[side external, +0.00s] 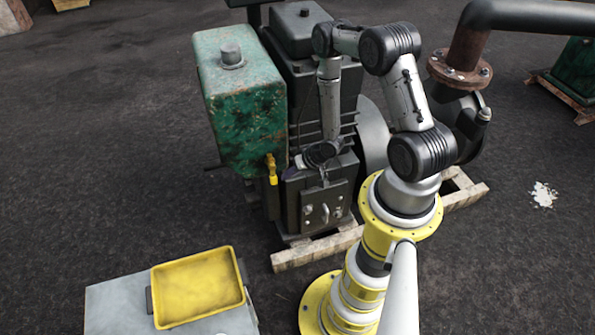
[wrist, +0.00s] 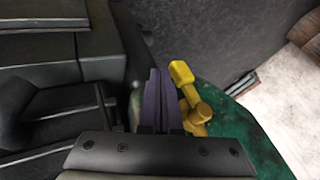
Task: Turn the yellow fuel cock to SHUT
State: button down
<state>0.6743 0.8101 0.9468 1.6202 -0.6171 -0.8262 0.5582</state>
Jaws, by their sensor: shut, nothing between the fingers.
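The yellow fuel cock (side external: 271,169) sits low at the front right corner of the green fuel tank (side external: 238,110) in the side view. In the wrist view the fuel cock (wrist: 193,100) is a yellow body with a lever ending in a square knob. My gripper (side external: 290,172) is just right of the cock in the side view. In the wrist view my gripper (wrist: 158,74) has its dark purple fingers together, empty, just left of the cock. I cannot tell whether they touch it. SHUT and other markings are not readable.
The dark engine block (side external: 310,95) stands close beside the tank and cock. A yellow tray (side external: 198,287) rests on a grey box (side external: 112,305) at the front left. A rusty pipe flange (side external: 460,72) is at the right. Open ground lies left of the tank.

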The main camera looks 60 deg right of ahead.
aim_at(272, 182)
jog(key=shift+w+a, duration=0.3)
jog(key=shift+w+a+f+t+y, duration=0.1)
jog(key=shift+a+f+t+y, duration=0.05)
jog(key=shift+t+y, duration=0.15)
dwell(0.5)
jog(key=t+y, duration=0.1)
jog(key=t, duration=0.1)
jog(key=w+a+f+m+t+y, duration=0.1)
jog(key=t, duration=0.1)
jog(key=w+a+m+t+y, duration=0.1)
jog(key=t+y, duration=0.1)
jog(key=shift+w+a+f, duration=0.15)
jog(key=shift+w+a, duration=0.1)
jog(key=shift+m+t+y, duration=0.3)
jog(key=shift+t+y, duration=0.3)
jog(key=shift+t, duration=0.2)
jog(key=shift+w+a+r, duration=0.45)
jog(key=shift+w+a, duration=0.25)
jog(key=shift+w+a+r, duration=0.45)
jog(key=shift+w+a, duration=0.2)
jog(key=shift+w, duration=0.05)
jog(key=shift+r, duration=0.1)
dwell(0.4)
